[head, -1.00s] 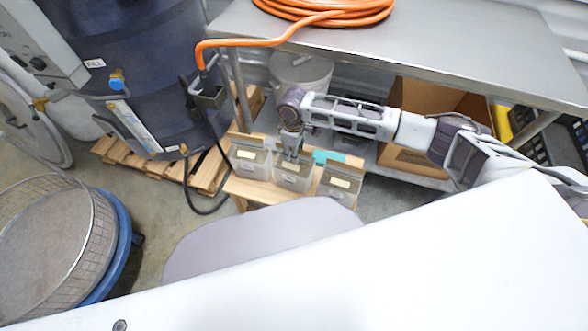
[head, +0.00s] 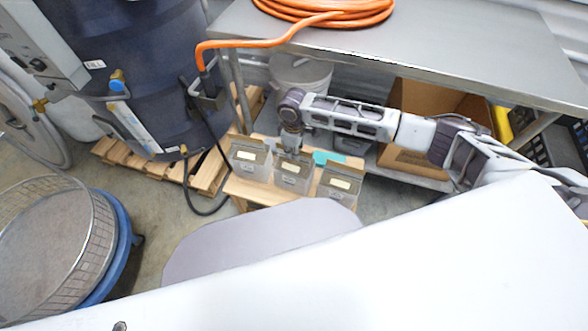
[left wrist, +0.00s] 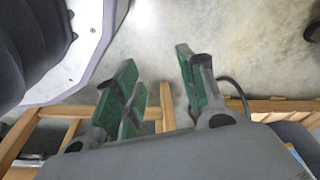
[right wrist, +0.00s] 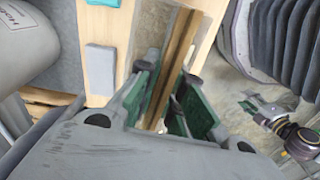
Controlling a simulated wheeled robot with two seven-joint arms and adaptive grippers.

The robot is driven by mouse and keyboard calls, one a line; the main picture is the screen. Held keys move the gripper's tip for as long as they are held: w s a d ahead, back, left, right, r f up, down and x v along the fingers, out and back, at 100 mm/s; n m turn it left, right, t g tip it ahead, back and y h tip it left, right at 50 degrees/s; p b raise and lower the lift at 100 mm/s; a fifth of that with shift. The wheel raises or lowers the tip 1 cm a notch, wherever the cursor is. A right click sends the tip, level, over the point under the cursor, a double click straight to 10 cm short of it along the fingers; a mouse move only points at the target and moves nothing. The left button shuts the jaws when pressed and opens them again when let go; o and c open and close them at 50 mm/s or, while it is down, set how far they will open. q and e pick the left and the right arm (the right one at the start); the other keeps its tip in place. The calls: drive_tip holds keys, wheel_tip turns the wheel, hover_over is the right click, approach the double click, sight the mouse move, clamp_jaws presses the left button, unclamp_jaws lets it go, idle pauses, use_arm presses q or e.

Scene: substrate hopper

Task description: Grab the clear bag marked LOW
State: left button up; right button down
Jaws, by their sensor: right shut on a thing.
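Three clear bags with brown tops and pale labels stand in a row on a small wooden bench: the left bag (head: 249,160), the middle bag (head: 292,174) and the right bag (head: 339,186). The lettering is too small to read, so I cannot tell which is marked LOW. My right gripper (head: 291,148) points down at the top of the middle bag and is shut on it. In the right wrist view its green fingers (right wrist: 168,98) are on either side of a brown top strip (right wrist: 182,50). My left gripper (left wrist: 160,78) is open and empty over the floor.
The wooden bench (head: 252,191) also has a teal item (head: 328,157) behind the bags. A steel table (head: 430,50) stands behind, with a white bucket (head: 300,75) and a cardboard box (head: 410,160) below. A dark drum (head: 150,60) is left, and a mesh sieve (head: 50,240) front left.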

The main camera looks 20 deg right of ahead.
use_arm(q)
drive_tip(key=shift+w, duration=0.15)
use_arm(e)
drive_tip(key=shift+w+r, duration=0.1)
drive_tip(key=shift+r, duration=0.6)
wheel_tip(320, 180, up, 6)
drive_tip(key=shift+p, duration=0.8)
use_arm(q)
drive_tip(key=s+a+f, duration=0.2)
drive_tip(key=s+f, duration=0.1)
drive_tip(key=f, duration=0.1)
drive_tip(key=shift+a+f, duration=0.3)
drive_tip(key=shift+f, duration=0.1)
use_arm(e)
drive_tip(key=shift+r, duration=1.4)
use_arm(q)
drive_tip(key=shift+s, duration=0.1)
